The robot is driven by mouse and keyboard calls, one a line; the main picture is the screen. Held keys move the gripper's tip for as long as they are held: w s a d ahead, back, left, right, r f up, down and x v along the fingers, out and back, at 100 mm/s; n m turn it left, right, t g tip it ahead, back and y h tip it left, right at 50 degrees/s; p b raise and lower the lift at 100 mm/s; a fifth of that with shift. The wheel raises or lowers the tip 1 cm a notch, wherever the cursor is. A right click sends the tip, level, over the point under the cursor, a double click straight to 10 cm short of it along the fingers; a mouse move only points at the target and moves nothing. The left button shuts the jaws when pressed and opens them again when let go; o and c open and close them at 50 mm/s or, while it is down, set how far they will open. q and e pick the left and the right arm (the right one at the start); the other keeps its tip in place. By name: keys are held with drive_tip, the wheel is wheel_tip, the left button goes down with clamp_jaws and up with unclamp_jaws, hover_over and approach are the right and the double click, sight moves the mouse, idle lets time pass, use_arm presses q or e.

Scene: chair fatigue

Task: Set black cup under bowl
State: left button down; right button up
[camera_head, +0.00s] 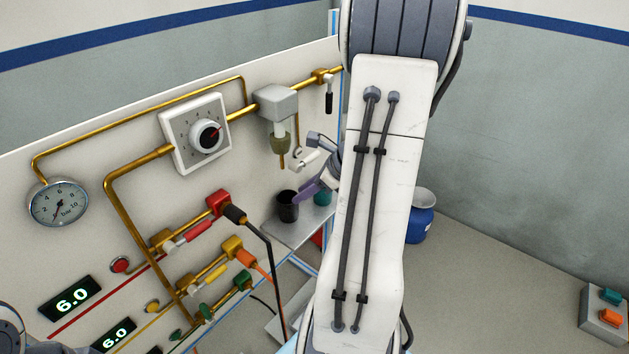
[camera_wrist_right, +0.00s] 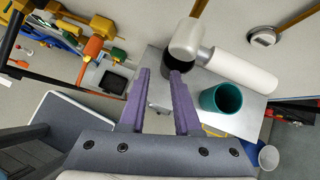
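The black cup (camera_head: 287,207) stands upright on a small metal shelf (camera_head: 290,233) below the wall panel. A teal cup (camera_head: 322,198) stands to its right; the teal cup also shows in the wrist view (camera_wrist_right: 222,98). The olive bowl (camera_head: 280,143) hangs under a grey block (camera_head: 277,102) on the brass pipe, above the black cup. My right gripper (camera_wrist_right: 159,74) is open, with purple fingers apart and nothing visibly held. In the wrist view the black cup (camera_wrist_right: 179,68) is partly hidden near the right fingertip.
A white cylindrical part (camera_wrist_right: 240,72) lies close beyond the right finger in the wrist view. The panel carries brass pipes, a dial (camera_head: 205,135), a gauge (camera_head: 59,203) and coloured hose fittings. A blue container (camera_head: 420,222) stands behind my right arm.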

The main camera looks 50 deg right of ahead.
drive_tip(key=v, duration=0.3)
drive_tip(key=shift+s+d+r, duration=0.1)
drive_tip(key=shift+s+r, duration=0.1)
drive_tip(key=shift+r, duration=0.1)
idle(0.3)
